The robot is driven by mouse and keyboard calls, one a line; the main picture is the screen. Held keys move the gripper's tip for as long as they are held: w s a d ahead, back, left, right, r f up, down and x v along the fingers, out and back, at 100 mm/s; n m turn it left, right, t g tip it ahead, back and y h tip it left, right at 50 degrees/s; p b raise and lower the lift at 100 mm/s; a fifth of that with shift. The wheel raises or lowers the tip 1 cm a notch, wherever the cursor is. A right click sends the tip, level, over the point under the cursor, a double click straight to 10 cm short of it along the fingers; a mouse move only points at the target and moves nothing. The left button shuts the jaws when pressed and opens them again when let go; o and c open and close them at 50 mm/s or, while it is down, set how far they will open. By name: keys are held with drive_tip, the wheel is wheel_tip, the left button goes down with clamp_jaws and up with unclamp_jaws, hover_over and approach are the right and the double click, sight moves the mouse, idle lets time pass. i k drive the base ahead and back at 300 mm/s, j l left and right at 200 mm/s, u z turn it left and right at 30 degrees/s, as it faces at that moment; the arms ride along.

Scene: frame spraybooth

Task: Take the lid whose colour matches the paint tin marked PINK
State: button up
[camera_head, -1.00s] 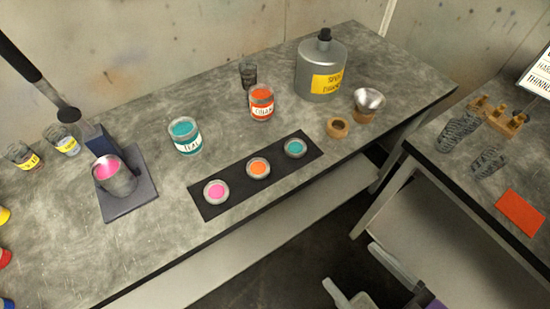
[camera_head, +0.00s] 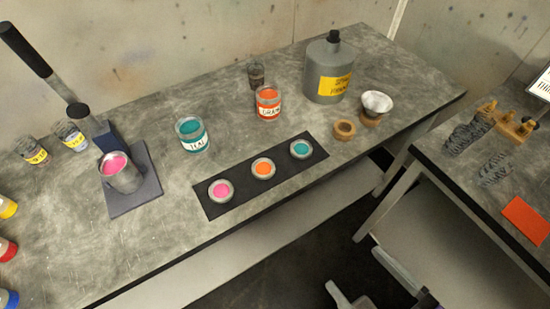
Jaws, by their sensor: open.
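Three round lids lie in a row on a black mat (camera_head: 240,186) near the bench's front edge: a pink lid (camera_head: 221,190) at the left, an orange lid (camera_head: 263,168) in the middle and a teal lid (camera_head: 300,148) at the right. An open tin with pink paint (camera_head: 122,172) stands tilted-looking on a dark plate at the left; no label on it shows. A tin marked TEAL (camera_head: 193,134) and a tin with orange paint (camera_head: 268,103) stand behind the mat. My gripper (camera_head: 354,294) is open and empty at the bottom edge, below the bench front and away from the lids, partly cut off.
A dark post with a slanted handle (camera_head: 30,55) stands behind the pink tin's plate (camera_head: 136,200). A large grey can (camera_head: 328,75) with a yellow label stands at the back right. A funnel (camera_head: 377,102) is near the right end. A gap separates the second bench (camera_head: 440,170).

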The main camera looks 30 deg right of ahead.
sight(221, 191)
drive_tip(key=j+u, duration=0.15)
drive_tip(key=j, duration=0.5)
drive_tip(key=i+j+u, duration=0.15)
drive_tip(key=j, duration=0.45)
drive_tip(key=j+u, duration=0.15)
drive_tip(key=j, duration=0.45)
drive_tip(key=i, duration=0.05)
